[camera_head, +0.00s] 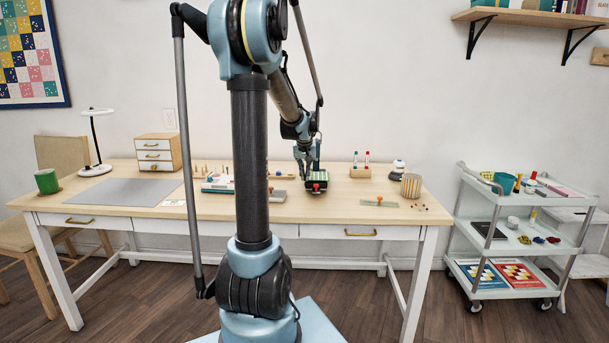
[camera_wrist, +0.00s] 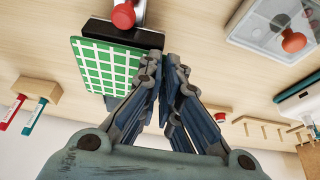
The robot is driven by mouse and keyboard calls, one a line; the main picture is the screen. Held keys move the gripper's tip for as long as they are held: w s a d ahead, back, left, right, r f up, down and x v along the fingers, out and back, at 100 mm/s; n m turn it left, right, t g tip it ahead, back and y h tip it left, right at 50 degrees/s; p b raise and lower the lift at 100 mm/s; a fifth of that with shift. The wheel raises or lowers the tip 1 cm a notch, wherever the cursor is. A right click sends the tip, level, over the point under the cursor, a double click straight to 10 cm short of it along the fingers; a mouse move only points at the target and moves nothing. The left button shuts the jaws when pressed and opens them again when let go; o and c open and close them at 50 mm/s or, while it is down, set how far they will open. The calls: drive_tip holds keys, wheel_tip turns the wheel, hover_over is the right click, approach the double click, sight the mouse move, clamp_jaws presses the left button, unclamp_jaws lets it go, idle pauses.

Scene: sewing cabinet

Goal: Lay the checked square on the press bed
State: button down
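The checked square (camera_wrist: 105,68) is green with white grid lines and shows face-on at the left of the wrist view. Its upper edge meets a black bar of the press (camera_wrist: 122,33), which has a red knob. A dark strip shows under its lower edge. I cannot tell how much of the square rests on the press bed, which is mostly hidden. My gripper (camera_wrist: 163,62) has its fingertips close together at the square's right side. The left finger overlaps the square's edge in the picture, and no part shows between the tips. In the head view my gripper (camera_head: 307,170) is over the green-and-black press (camera_head: 318,191).
A wooden block with red and teal pens (camera_wrist: 36,92) is at the left. Wooden pegs (camera_wrist: 255,124) stand at the lower right. The grey mat (camera_head: 125,192) is bare.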

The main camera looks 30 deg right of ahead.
drive_tip(key=shift+f, duration=0.2)
idle(0.7)
drive_tip(key=c, duration=1.7)
unclamp_jaws()
drive_tip(key=v, duration=1.2)
drive_tip(key=shift+a, duration=0.15)
